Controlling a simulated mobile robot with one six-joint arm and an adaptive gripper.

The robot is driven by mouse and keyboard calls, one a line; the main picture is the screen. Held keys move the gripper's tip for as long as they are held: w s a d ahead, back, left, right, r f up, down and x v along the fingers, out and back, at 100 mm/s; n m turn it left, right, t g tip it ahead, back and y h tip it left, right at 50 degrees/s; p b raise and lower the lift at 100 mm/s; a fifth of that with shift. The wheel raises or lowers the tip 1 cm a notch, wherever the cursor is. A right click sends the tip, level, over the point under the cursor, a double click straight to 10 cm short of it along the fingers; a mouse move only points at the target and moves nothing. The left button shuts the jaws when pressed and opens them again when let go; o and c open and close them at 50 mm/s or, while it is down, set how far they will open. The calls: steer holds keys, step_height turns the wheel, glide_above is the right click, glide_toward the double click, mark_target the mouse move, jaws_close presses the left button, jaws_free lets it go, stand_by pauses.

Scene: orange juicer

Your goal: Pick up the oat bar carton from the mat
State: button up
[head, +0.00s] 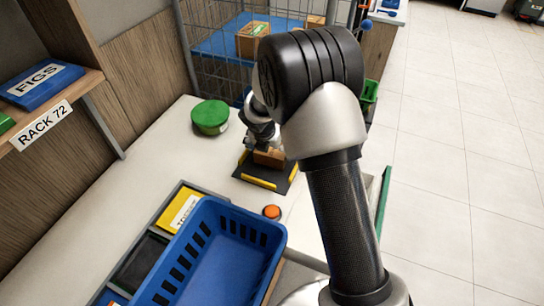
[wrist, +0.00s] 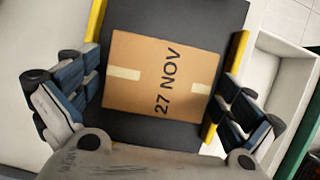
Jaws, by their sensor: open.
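In the wrist view a brown carton (wrist: 145,76) marked "27 NOV" lies on a dark mat (wrist: 190,15) with yellow side strips. The words "oat bar" do not show on the visible face. My gripper (wrist: 165,108) is open, with one finger at the left and one at the right of the carton; both look apart from it. In the head view the carton (head: 270,157) and the mat (head: 255,180) are partly hidden behind my arm and gripper (head: 262,142).
A blue basket (head: 215,250) stands nearest on the counter, beside a tray with a yellow box (head: 178,212). An orange button (head: 271,212) and a green round tub (head: 210,116) are near the mat. A wire cage (head: 215,50) stands behind. A white bin (wrist: 275,80) is right of the mat.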

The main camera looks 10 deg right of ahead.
steer(key=shift+w+d+f, duration=0.1)
steer(key=shift+w+f, duration=0.1)
steer(key=shift+f, duration=0.25)
steer(key=shift+r, duration=0.1)
steer(key=shift+c, duration=0.5)
steer(key=c, duration=0.9)
